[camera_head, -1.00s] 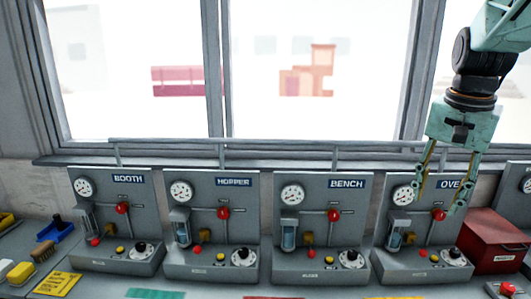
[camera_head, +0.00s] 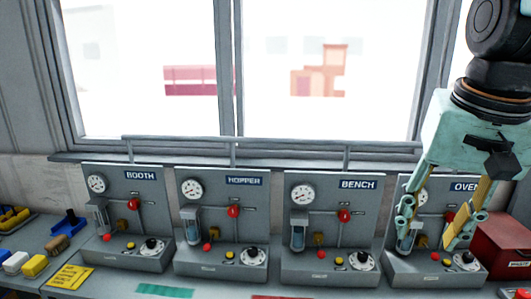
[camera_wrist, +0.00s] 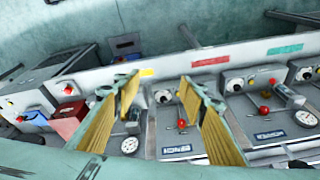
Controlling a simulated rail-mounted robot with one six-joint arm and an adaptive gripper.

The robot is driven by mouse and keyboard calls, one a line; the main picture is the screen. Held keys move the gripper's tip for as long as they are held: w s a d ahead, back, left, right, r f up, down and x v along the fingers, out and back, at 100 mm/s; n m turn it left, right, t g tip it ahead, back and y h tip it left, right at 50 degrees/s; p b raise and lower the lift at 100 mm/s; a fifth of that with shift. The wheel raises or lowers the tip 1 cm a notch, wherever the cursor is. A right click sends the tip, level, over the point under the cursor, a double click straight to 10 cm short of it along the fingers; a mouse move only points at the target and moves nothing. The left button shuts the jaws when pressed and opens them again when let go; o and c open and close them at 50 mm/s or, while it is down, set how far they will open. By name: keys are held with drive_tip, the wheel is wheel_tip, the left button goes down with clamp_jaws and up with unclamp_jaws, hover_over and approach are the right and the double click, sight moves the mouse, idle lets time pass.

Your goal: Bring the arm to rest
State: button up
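My gripper (camera_head: 432,228) hangs at the right in the head view, in front of the OVEN panel (camera_head: 430,268). Its fingers are apart with nothing between them. In the wrist view the open fingers (camera_wrist: 158,90) reach over the panels, and I see no contact. The OVEN panel's gauge and lever are partly hidden behind the fingers in the head view. The BENCH panel (camera_head: 325,225), HOPPER panel (camera_head: 220,215) and BOOTH panel (camera_head: 117,205) stand in a row to the left, each with a gauge, a red-knobbed lever and a dial.
A red box (camera_head: 505,245) stands right of the OVEN panel. A rail (camera_head: 290,143) runs above the panels, below the window. A yellow card (camera_head: 70,277), brush (camera_head: 57,244) and blue tray (camera_head: 69,224) lie at the left. The air left of my arm is clear.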

drive_tip(key=s+a+f+n, duration=0.1)
drive_tip(key=s+a+n, duration=0.1)
drive_tip(key=s, duration=0.5)
drive_tip(key=s+a+f+n+t, duration=0.1)
drive_tip(key=s+a+f+n, duration=0.1)
drive_tip(key=s+a, duration=0.3)
drive_tip(key=shift+s+a+f+n+y, duration=0.3)
drive_tip(key=shift+s+n, duration=0.1)
drive_tip(key=shift+s, duration=0.85)
